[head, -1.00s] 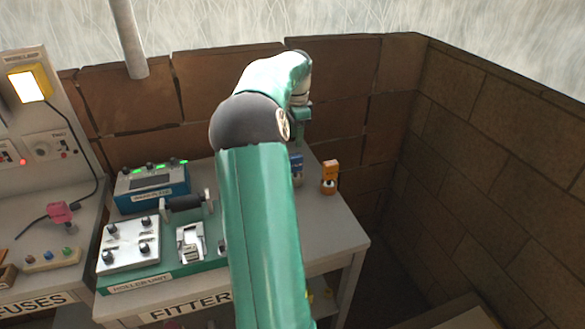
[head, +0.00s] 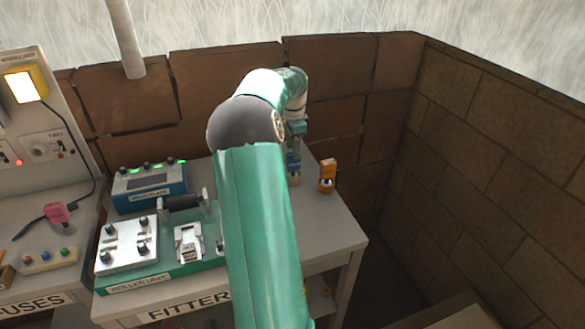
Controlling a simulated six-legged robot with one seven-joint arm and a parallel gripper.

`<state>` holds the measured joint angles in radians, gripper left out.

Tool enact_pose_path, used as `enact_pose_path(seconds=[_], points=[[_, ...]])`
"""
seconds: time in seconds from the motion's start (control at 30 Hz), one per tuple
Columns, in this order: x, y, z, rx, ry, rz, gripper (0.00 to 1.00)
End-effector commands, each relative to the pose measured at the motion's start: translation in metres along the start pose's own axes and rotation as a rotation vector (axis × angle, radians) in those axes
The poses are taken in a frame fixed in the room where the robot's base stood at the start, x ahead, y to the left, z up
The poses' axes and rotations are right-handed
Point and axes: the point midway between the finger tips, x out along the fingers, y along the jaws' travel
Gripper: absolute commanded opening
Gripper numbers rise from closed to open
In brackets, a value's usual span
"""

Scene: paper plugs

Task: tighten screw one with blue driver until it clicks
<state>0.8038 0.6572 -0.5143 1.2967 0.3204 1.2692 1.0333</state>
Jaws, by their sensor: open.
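My gripper (head: 294,146) is at the far right part of the fitter bench, pointing down over the blue driver (head: 293,162). It is open around or just above the driver's blue top; I cannot tell which at this size. The blue driver stands upright on the bench, partly hidden by my arm. The roller unit (head: 150,283) is on the left of the bench, with a pale plate (head: 127,246) bearing several dark screws or knobs. I cannot read which is screw one.
An orange driver (head: 327,176) stands right of the blue one. A blue box (head: 149,188) with green lights sits behind the roller unit. A brick wall (head: 340,95) closes off the back. The bench's right front area (head: 325,225) is clear.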

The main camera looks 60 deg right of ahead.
Motion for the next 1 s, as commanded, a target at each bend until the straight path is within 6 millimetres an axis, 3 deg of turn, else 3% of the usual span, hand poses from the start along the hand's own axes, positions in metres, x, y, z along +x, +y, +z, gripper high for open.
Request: enact_pose_path(seconds=[0.63,0.93,1.0], points=[[0.030,0.000,0.000,0.000,0.000,0.000,0.44],[0.032,0.000,0.000,0.000,0.000,0.000,0.44],[0.032,0.000,0.000,0.000,0.000,0.000,0.30]])
